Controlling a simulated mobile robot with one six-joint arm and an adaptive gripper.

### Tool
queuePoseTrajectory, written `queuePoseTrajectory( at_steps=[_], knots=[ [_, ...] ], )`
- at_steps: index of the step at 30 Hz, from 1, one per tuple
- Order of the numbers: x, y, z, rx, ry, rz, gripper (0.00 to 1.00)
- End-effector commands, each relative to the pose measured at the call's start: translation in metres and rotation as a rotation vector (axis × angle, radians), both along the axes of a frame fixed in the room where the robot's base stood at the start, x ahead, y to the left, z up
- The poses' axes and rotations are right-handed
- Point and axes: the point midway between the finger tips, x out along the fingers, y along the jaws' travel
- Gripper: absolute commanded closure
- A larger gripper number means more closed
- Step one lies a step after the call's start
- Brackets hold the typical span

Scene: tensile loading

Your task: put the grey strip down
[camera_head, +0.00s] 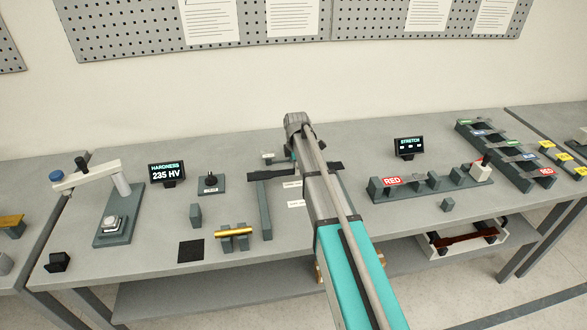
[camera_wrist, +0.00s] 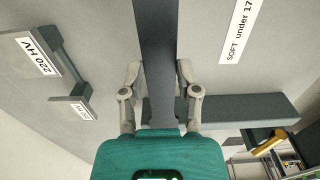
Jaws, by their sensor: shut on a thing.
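My gripper (camera_wrist: 158,75) is shut on the dark grey strip (camera_wrist: 157,35). In the wrist view its two fingers lie on either side of the strip, which runs up to the top edge of the picture. In the head view the strip (camera_head: 268,175) lies crosswise over the table, with its ends showing left and right of my arm. My arm hides the fingers there. The strip's left end is close to a long grey bar (camera_head: 264,212), also seen in the wrist view (camera_wrist: 250,110). I cannot tell whether the strip touches it.
The hardness screen (camera_head: 166,172), reading 235 HV, and the tester (camera_head: 117,215) stand further left. The stretch rig (camera_head: 425,187) with a red label stands right. White labels (camera_wrist: 238,30) lie near my gripper.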

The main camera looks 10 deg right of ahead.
Motion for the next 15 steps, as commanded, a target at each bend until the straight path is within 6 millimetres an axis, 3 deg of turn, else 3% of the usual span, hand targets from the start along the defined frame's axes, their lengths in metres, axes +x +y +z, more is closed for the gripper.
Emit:
queuePoseTrajectory(
  at_steps=[1, 2, 6, 15],
  knots=[
    [0.0, -0.0001, -0.0022, 0.0, 0.0, 0.0, 1.0],
    [0.0, -0.0001, -0.0012, 0.0, 0.0, 0.0, 0.52],
    [0.0, -0.0002, -0.0009, 0.0, 0.0, 0.0, 0.26],
    [0.0, -0.0003, -0.0009, 0.0, 0.0, 0.0, 0.23]
  ],
)
